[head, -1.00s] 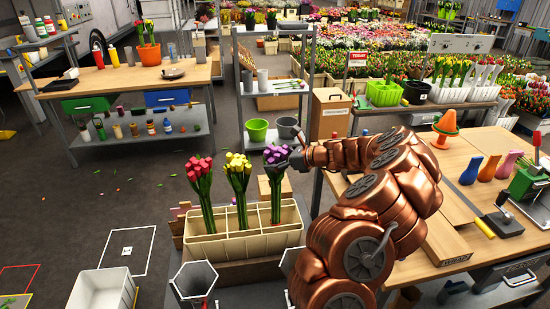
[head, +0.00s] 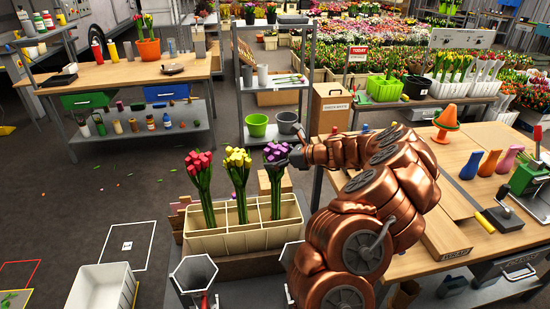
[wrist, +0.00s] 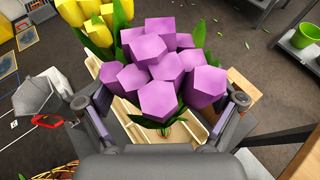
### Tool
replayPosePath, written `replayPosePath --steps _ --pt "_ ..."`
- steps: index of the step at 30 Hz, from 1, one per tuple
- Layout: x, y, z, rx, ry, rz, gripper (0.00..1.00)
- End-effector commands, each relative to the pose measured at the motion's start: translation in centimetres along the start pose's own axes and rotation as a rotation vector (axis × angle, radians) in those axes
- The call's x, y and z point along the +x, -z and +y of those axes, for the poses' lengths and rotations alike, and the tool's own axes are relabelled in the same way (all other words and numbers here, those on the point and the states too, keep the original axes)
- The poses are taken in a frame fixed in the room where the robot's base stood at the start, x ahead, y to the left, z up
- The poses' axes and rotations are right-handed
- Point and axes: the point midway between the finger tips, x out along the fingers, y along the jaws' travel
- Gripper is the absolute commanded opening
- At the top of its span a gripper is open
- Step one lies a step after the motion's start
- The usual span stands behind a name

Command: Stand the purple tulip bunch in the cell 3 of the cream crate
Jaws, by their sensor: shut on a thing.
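The purple tulip bunch (head: 276,153) is upright over the right end of the cream crate (head: 222,243); its stems reach down into the right-hand cell, and I cannot tell whether they touch the floor. My gripper (head: 291,157) is shut on it just under the blooms. In the wrist view the purple blooms (wrist: 165,70) sit between the two fingers. A red tulip bunch (head: 199,164) stands in the left cell and a yellow bunch (head: 238,158) in the middle one. The yellow blooms also show in the wrist view (wrist: 88,10). No cell numbers are readable.
A hexagonal grey holder (head: 194,274) stands in front of the crate. A white bin (head: 101,287) is on the floor at lower left. A wooden workbench (head: 470,190) with vases and an orange cone (head: 448,120) is at right. A shelf with pots stands behind.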

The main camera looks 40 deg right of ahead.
Motion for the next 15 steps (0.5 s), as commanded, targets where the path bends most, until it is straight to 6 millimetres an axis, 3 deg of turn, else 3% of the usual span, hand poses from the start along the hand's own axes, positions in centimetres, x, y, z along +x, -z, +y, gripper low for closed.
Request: replayPosePath --steps 7,8,9,15 --pt "0.24 0.52 0.01 0.001 0.0 -0.001 0.44" --pt "0.21 0.46 0.0 0.0 0.0 -0.001 0.96" --pt "0.21 0.46 0.0 0.0 0.0 -0.001 1.0" --pt "0.21 0.48 0.01 0.0 0.0 0.0 1.0"
